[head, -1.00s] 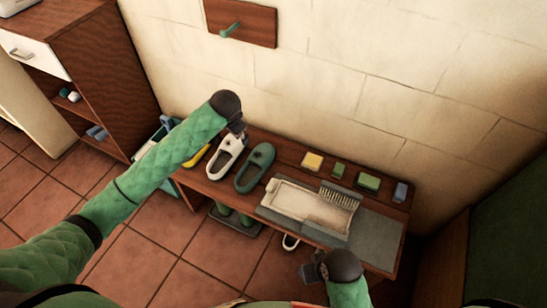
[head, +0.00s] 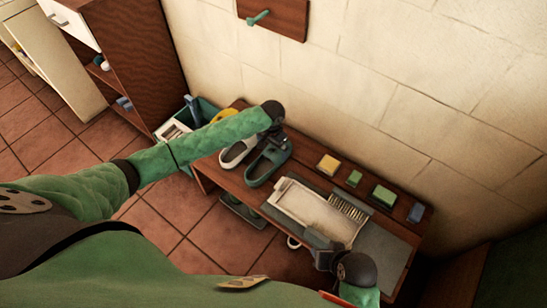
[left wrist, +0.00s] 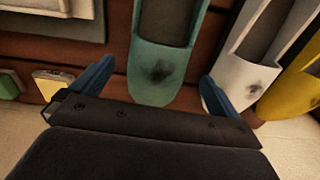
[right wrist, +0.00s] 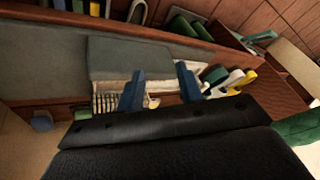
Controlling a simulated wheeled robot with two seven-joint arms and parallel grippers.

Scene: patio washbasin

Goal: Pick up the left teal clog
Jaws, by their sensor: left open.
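The teal clog (head: 262,170) lies on the wooden bench, to the right of a white clog (head: 233,154). My left gripper (head: 278,146) is over the wall-side end of the teal clog. In the left wrist view, the teal clog (left wrist: 163,68), with a dark smudge, lies between the spread blue fingers of my left gripper (left wrist: 157,72). The gripper is open, and I see no contact. My right gripper (head: 322,260) is near the bench's front edge by the tray. In the right wrist view, my right gripper (right wrist: 158,72) is open, with nothing between its fingers.
A yellow clog (left wrist: 293,88) is beyond the white one. A pale tray (head: 301,207) and brush (head: 348,207) lie right of the teal clog. Sponges (head: 328,164) and small blocks line the wall side. Green footwear (head: 240,212) stands below the bench.

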